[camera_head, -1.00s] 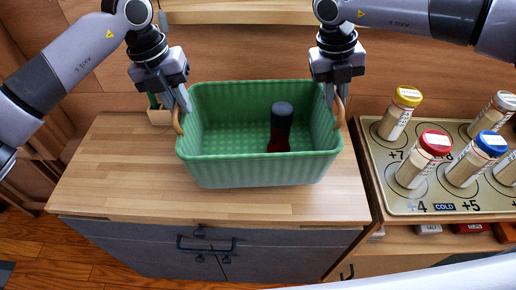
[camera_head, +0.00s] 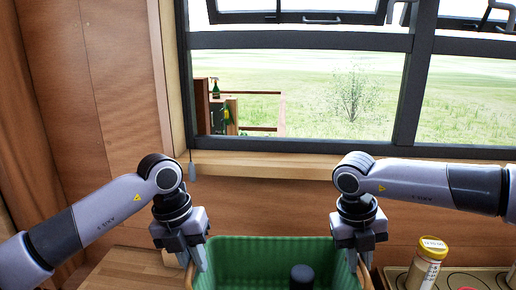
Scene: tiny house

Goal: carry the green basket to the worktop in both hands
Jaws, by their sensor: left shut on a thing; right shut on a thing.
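The green basket (camera_head: 262,250) is at the bottom of the head view, its lower part cut off by the frame edge. A dark bottle with a black cap (camera_head: 302,276) stands inside it. My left gripper (camera_head: 192,262) is shut on the basket's left end, where a handle shows in the earlier frame. My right gripper (camera_head: 359,262) is shut on its right end. The wooden worktop (camera_head: 128,270) shows to the left of the basket. Whether the basket touches the worktop is hidden.
A tray with jars, one with a yellow lid (camera_head: 432,247), lies right of the basket. A window (camera_head: 330,95) with a wooden sill (camera_head: 270,165) is behind, with a wood wall (camera_head: 80,100) on the left. Some bare worktop shows at left.

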